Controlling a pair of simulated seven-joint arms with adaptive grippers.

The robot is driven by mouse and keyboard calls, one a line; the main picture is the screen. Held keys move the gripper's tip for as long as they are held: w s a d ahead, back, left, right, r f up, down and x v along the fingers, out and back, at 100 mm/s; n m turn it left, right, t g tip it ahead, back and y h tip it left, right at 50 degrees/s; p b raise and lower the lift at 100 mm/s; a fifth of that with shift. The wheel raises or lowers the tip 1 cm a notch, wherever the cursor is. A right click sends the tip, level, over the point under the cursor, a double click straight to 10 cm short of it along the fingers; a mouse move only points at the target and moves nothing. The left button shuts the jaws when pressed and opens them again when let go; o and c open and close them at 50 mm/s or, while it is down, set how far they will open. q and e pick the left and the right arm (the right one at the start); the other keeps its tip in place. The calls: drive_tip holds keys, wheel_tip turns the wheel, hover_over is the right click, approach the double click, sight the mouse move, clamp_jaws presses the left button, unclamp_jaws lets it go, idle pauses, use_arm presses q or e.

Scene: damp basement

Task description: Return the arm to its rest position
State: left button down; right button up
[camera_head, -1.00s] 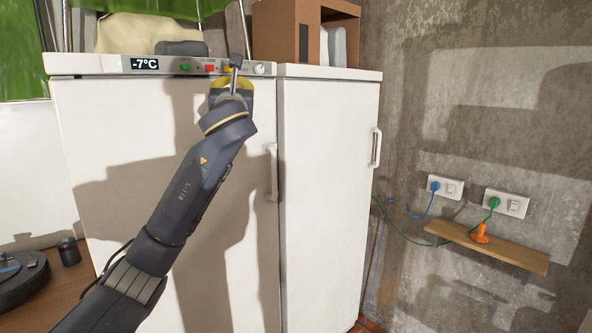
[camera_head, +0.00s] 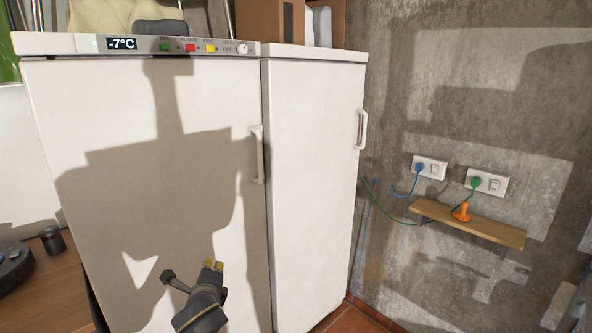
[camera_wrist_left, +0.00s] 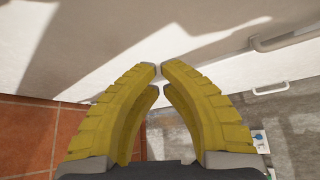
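My left gripper (camera_head: 213,265) is low in front of the white freezer (camera_head: 60,120), well below its control panel (camera_head: 150,45). Most of the left arm is out of the head view, below the picture. In the left wrist view the gripper's two yellow fingers (camera_wrist_left: 160,70) curve together with their tips nearly meeting. Nothing is held between them. The panel shows -7°C, with green, red and yellow buttons and a knob (camera_head: 242,48). My right gripper is not in view.
A second white cabinet (camera_head: 312,180) stands right of the freezer; both have door handles. A wooden shelf (camera_head: 480,228) with an orange object (camera_head: 461,212) is on the concrete wall below two sockets. A wooden surface (camera_head: 62,285) is at lower left.

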use_arm(q)
drive_tip(key=s+a+f+n+g, duration=0.2)
drive_tip(key=s+f+n, duration=0.2)
drive_tip(key=s+f, duration=0.55)
drive_tip(key=s+a+f+n+g, duration=0.2)
drive_tip(key=s+f+n, duration=0.1)
drive_tip(key=s+f, duration=0.6)
drive_tip(key=s+a+f+n+g+y, duration=0.1)
drive_tip(key=s+a+f+n+g, duration=0.15)
drive_tip(key=s, duration=0.75)
drive_tip(key=s+a+f+n+g, duration=0.15)
drive_tip(key=s+n, duration=0.25)
drive_tip(key=s, duration=0.5)
drive_tip(key=s+d+f+g+h, duration=0.1)
drive_tip(key=d+f, duration=0.1)
drive_tip(key=f, duration=0.9)
drive_tip(key=s+d+f+h, duration=0.1)
drive_tip(key=d+f, duration=0.1)
drive_tip(key=f, duration=0.8)
drive_tip(key=s+d+f+g+h, duration=0.1)
drive_tip(key=s+d+f, duration=0.1)
drive_tip(key=f, duration=0.9)
drive_tip(key=s+f+n+g+h, duration=0.1)
drive_tip(key=s+f+n+g, duration=0.2)
drive_tip(key=s+f, duration=1.7)
drive_tip(key=shift+s+a+h, duration=0.2)
drive_tip(key=shift+s+h, duration=0.1)
drive_tip(key=shift+s, duration=0.25)
drive_tip(key=shift+f, duration=0.1)
